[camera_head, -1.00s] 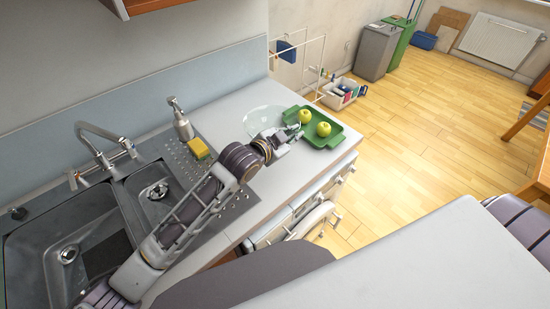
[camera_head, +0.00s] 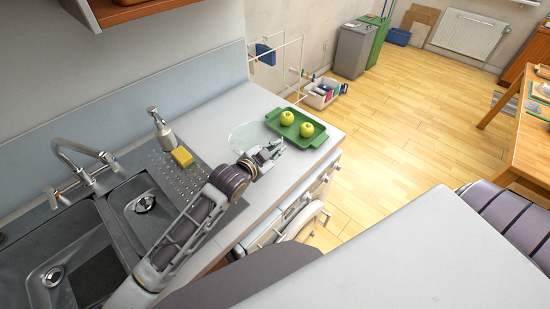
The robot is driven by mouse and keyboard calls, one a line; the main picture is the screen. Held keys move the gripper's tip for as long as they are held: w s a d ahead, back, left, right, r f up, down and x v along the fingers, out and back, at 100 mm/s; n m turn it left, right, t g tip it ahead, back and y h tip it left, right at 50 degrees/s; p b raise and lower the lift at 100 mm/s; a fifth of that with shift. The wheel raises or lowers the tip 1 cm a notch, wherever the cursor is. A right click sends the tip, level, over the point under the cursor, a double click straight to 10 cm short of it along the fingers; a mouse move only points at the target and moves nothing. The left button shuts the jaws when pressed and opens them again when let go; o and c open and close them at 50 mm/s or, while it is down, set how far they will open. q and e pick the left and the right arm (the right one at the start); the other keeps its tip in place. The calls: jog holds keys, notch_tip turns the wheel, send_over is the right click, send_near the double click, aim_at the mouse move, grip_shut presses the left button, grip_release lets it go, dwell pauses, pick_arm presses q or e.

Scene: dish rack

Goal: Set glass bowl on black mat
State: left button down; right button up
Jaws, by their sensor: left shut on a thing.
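The clear glass bowl (camera_head: 244,134) shows over the grey counter, left of the green tray. My left gripper (camera_head: 271,152) is shut on the bowl's near right side; the fingers hide part of its rim. I cannot tell how far the bowl is above the counter. My right gripper is not in view.
The green tray (camera_head: 319,138) with two apples stands on the counter right of the bowl. A sink (camera_head: 62,270), a soap dispenser (camera_head: 160,128) and a yellow sponge (camera_head: 182,156) are to the left. The wooden floor (camera_head: 400,140) is open towards the wooden table (camera_head: 520,128).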

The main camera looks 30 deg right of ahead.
pick_arm(q)
jog(key=shift+f+p, duration=0.6)
jog(key=shift+f, duration=1.35)
jog(key=shift+f, duration=0.15)
jog(key=c, duration=1.9)
grip_release()
jog(key=shift+f, duration=0.15)
jog(key=o, duration=0.4)
